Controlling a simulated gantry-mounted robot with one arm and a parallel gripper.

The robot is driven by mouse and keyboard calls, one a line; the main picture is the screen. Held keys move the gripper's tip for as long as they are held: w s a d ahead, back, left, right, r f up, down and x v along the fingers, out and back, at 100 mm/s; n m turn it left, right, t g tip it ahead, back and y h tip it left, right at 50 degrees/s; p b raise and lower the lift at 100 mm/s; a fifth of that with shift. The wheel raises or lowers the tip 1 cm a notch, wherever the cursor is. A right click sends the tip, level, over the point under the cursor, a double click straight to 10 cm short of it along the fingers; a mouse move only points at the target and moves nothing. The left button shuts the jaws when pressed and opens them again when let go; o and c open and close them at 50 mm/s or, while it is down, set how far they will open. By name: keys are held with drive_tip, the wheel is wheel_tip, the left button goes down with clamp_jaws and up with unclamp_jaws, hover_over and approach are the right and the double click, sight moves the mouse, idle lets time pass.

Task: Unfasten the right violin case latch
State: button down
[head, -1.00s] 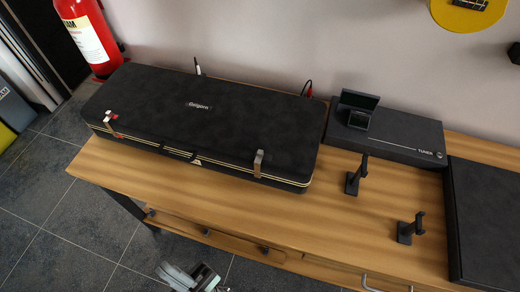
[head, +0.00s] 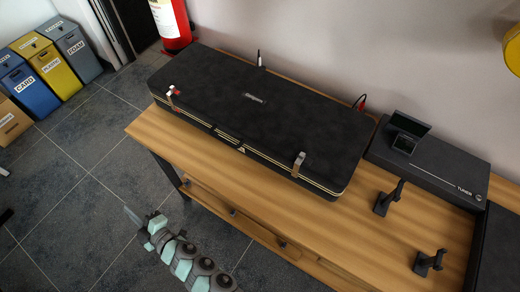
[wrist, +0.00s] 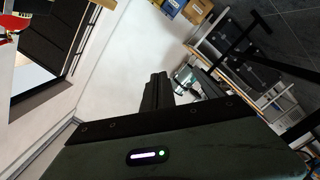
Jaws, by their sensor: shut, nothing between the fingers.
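The black violin case (head: 270,110) lies closed on the wooden bench. Its right latch (head: 299,164) is a small metal tab with a brownish part, on the front edge near the right end. I cannot tell how firmly it is engaged. The left latch (head: 172,93) sits near the left end, with a red part beside it. My gripper (head: 130,214) is shut and empty, over the floor in front of the bench, well left of and apart from the right latch. The wrist view shows its dark fingers (wrist: 156,94) together; the case cannot be made out there.
The bench (head: 340,222) has two black stands (head: 388,198) (head: 428,262) and a black tuner box (head: 440,172) right of the case. A fire extinguisher (head: 171,22) stands behind the case's left end. Bins (head: 62,60) stand far left. Floor before the bench is clear.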

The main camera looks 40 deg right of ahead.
sight(302, 156)
drive_tip(key=w+d+g+h+p, duration=0.2)
drive_tip(key=w+d+h, duration=0.2)
drive_tip(key=d+h, duration=0.65)
drive_tip(key=d+r+m+h, duration=0.1)
drive_tip(key=d+r, duration=0.1)
drive_tip(key=d, duration=0.2)
drive_tip(key=s+d+r+g+h+p, duration=0.1)
drive_tip(key=d+r+h, duration=0.1)
drive_tip(key=d, duration=0.2)
drive_tip(key=d+r+m+g+h+p, duration=0.1)
drive_tip(key=d+r+h, duration=0.1)
drive_tip(key=d, duration=0.2)
drive_tip(key=shift+s+r+m, duration=0.25)
drive_tip(key=shift+m, duration=0.05)
drive_tip(key=s+d+r+m+g+h, duration=0.2)
drive_tip(key=s+d+m+g, duration=0.1)
drive_tip(key=s, duration=0.3)
drive_tip(key=s+d+r+m+g+h+p, duration=0.1)
drive_tip(key=s+d+r+m+g+h, duration=0.1)
drive_tip(key=s+d+m+g+h, duration=0.1)
drive_tip(key=s+d+r+m+g+h+p, duration=0.1)
drive_tip(key=s+d+r+m+g+h, duration=0.1)
drive_tip(key=s, duration=0.8)
drive_tip(key=d+m+g+h, duration=0.1)
drive_tip(key=d+g, duration=0.1)
drive_tip(key=d, duration=0.1)
drive_tip(key=shift+d+r+m+g, duration=0.15)
drive_tip(key=shift+d+m+g, duration=0.15)
drive_tip(key=shift+d+g, duration=0.1)
drive_tip(key=shift+w, duration=0.1)
